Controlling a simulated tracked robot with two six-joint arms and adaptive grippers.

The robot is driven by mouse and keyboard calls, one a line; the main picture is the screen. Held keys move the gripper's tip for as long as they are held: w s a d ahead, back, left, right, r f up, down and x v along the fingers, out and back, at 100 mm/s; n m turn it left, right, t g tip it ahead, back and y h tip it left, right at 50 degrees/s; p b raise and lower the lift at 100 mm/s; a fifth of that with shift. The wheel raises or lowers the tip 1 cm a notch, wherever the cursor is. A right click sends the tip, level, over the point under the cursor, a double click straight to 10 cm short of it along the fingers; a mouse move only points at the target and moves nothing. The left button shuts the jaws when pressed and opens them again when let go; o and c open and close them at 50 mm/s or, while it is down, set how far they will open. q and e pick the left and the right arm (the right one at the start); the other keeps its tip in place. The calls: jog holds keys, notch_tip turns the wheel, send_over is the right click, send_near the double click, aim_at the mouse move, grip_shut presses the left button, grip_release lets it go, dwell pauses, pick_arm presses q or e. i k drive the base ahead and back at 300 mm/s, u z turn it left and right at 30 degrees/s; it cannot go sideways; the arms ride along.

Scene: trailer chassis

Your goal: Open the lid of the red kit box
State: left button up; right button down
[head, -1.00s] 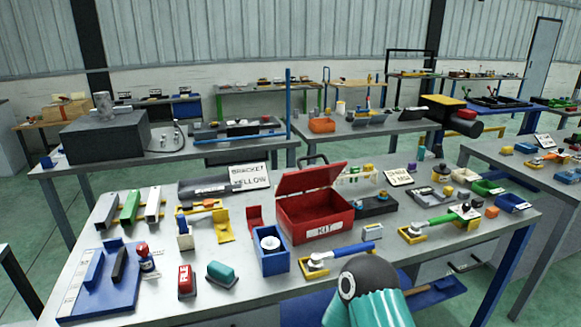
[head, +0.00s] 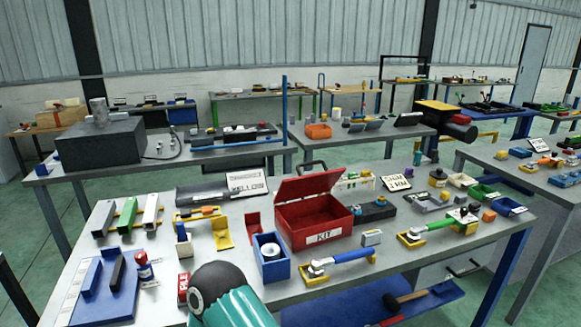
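The red kit box (head: 312,238) stands on the near grey workbench, with a white KIT label on its front. Its red lid (head: 309,186) is raised along the back edge and leans up, so the box's dark red inside shows from above. Nothing is seen touching the lid. A black and teal part of my own arm fills the bottom middle, in front of the box and apart from it. Neither of my grippers' fingers show.
A blue bin (head: 271,267) holding a white roll stands close at the box's left. A blue-handled tool on a yellow holder (head: 340,265) lies in front. A red block (head: 183,289) is left of my arm. Bracket parts and signs crowd the bench.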

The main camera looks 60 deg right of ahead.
aim_at(300, 186)
jog(key=z, duration=0.15)
jog(key=k, duration=1.35)
jog(key=z, duration=0.9)
jog(key=i, duration=1)
jog(key=u, duration=0.05)
